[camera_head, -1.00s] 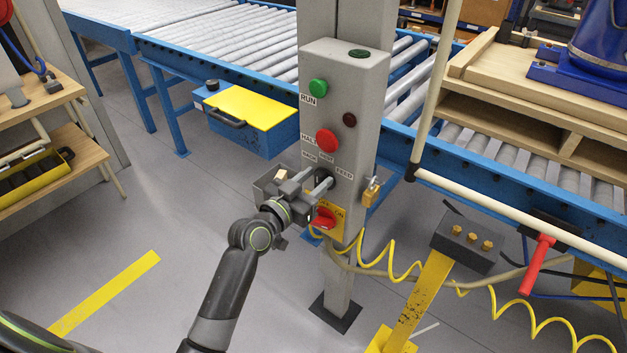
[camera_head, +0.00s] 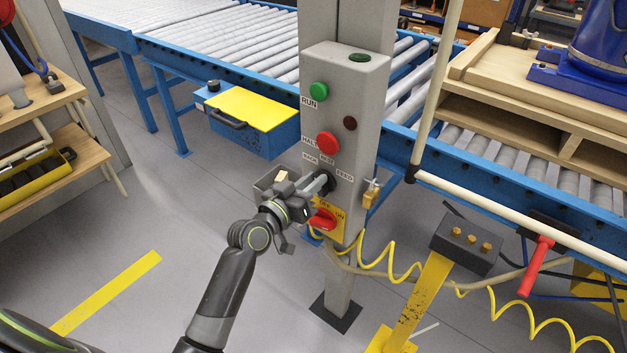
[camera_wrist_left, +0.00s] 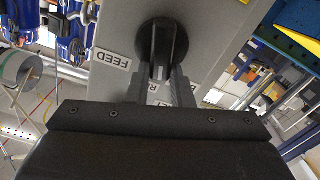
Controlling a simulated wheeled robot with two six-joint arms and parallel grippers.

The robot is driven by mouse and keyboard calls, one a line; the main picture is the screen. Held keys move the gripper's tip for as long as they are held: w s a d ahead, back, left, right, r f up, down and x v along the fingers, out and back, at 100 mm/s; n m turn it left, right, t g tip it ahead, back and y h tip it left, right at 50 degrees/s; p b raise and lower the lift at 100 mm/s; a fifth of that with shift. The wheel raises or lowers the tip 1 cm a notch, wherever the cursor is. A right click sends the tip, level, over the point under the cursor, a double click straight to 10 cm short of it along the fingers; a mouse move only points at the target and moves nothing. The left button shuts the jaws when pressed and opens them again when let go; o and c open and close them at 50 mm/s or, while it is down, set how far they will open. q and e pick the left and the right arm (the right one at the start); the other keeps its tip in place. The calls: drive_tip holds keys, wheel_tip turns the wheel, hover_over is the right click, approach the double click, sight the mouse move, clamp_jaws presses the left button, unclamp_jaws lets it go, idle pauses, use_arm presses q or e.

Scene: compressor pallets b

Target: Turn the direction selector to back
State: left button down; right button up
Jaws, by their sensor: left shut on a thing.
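The grey control box (camera_head: 345,110) on a post carries the direction selector (camera_head: 329,181), a dark round knob under the BACK, REST and FEED labels. My left gripper (camera_head: 318,185) comes from the left and is shut on the selector's handle. In the left wrist view the black selector (camera_wrist_left: 163,42) sits between my left gripper's fingertips (camera_wrist_left: 161,75). The FEED label (camera_wrist_left: 112,60) shows beside it there; the other labels are partly hidden by the fingers. The fingers partly cover the handle, so its exact pointing direction is hard to tell. My right gripper is not in view.
Above the selector are a green RUN button (camera_head: 319,92) and a red HALT button (camera_head: 327,143). Just below is a red rotary switch (camera_head: 323,219) on a yellow plate. A brass padlock (camera_head: 371,195) hangs at the box's right side. A yellow coiled cable (camera_head: 380,260) runs below.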

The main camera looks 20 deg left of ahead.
use_arm(q)
drive_tip(key=n, duration=0.3)
drive_tip(key=a+n+p, duration=0.1)
drive_tip(key=n, duration=0.1)
drive_tip(key=shift+w+f, duration=0.15)
drive_tip(key=shift+f, duration=0.15)
drive_tip(key=shift+n, duration=0.3)
drive_tip(key=c, duration=1.3)
unclamp_jaws()
drive_tip(key=b+v, duration=0.2)
drive_tip(key=v, duration=1.5)
drive_tip(key=shift+s+b, duration=0.2)
drive_tip(key=shift+b, duration=0.1)
